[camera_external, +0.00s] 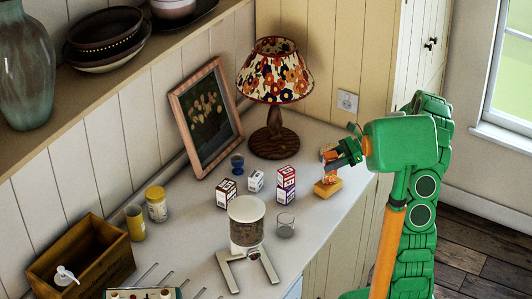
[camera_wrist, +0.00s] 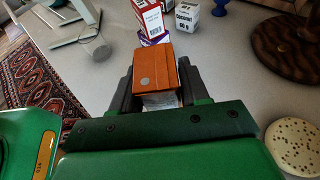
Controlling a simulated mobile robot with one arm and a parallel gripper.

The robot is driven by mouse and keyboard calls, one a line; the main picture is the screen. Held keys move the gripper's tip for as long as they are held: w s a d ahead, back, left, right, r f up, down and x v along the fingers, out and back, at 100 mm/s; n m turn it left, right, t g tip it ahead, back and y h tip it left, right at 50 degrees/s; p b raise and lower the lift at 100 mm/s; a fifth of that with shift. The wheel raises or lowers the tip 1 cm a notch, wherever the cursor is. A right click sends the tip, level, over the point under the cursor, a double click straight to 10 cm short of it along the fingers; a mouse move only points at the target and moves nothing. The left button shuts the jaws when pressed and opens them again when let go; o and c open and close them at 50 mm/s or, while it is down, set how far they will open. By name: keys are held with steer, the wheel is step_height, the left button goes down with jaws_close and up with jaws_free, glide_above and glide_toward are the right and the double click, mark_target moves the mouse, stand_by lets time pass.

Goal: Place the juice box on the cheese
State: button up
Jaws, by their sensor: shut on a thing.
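The juice box, orange-brown with a silver dot on its top face, stands between my fingers in the wrist view (camera_wrist: 143,73). It also shows as a small orange and white box under my gripper in the external view (camera_external: 330,172). My gripper (camera_external: 335,157) is shut on it. A yellow-orange block, which looks like the cheese (camera_external: 327,188), lies on the counter directly below the juice box. I cannot tell whether the two touch. The block is not visible in the wrist view, where the juice box and fingers hide what is below.
A red box on a purple box (camera_external: 286,182), a white box (camera_external: 256,181) and a glass (camera_external: 286,226) stand left of the gripper. The lamp (camera_external: 273,140) stands behind. A pale round spotted disc (camera_wrist: 294,146) lies right of my gripper. The counter's front edge is close.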

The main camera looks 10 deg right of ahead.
steer(key=o, duration=1.2)
steer(key=shift+f, duration=0.1)
steer(key=v, duration=1.2)
steer(key=shift+r, duration=0.2)
